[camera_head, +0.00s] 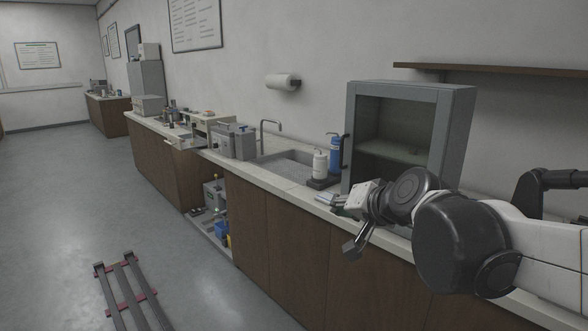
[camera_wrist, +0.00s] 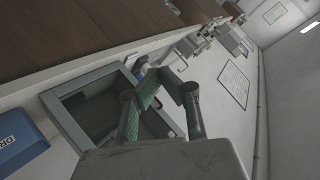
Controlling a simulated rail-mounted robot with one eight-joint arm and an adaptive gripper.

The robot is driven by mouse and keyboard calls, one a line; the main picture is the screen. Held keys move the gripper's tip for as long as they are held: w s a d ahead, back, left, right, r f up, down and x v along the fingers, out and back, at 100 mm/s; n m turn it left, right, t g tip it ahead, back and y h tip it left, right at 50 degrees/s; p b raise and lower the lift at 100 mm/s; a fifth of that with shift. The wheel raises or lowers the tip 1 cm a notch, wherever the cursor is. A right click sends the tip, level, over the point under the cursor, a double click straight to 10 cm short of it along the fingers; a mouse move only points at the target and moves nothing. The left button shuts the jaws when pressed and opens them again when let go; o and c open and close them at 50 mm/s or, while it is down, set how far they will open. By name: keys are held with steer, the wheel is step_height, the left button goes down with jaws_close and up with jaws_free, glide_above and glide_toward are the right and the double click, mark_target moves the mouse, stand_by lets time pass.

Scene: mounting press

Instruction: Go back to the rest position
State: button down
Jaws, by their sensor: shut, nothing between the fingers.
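My gripper (camera_head: 336,201) is at the end of my arm, in front of the grey cabinet (camera_head: 462,110) and over the counter's front edge in the head view. In the wrist view my gripper (camera_wrist: 160,77) shows two dark fingers with green pads, bent inward toward each other. It is shut and holds nothing. The cabinet also shows in the wrist view (camera_wrist: 58,122), tilted, behind the fingers. My arm comes in from the right and hides part of the counter and the cabinet's lower right.
The counter (camera_head: 300,197) runs along the wall with a sink (camera_head: 290,168), a tap, a white bottle (camera_head: 320,164) and a blue bottle (camera_head: 335,150). A shelf (camera_head: 490,70) is on the wall at right. A red-and-grey rail frame (camera_head: 127,290) lies on the floor.

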steer(key=s+d+f+n+g+h, duration=0.1)
steer(key=s+d+f, duration=0.2)
steer(key=s, duration=0.4)
steer(key=s+d+f+n+g+h, duration=0.1)
steer(key=s+d+f+h, duration=0.1)
steer(key=s+f, duration=0.3)
steer(key=s+d+f+n+g+h, duration=0.1)
steer(key=s+d+f, duration=0.3)
steer(key=s, duration=0.6)
steer(key=shift+s+d+f+g+h, duration=0.2)
steer(key=shift+s+d+g+h, duration=0.15)
steer(key=shift+d+g, duration=0.25)
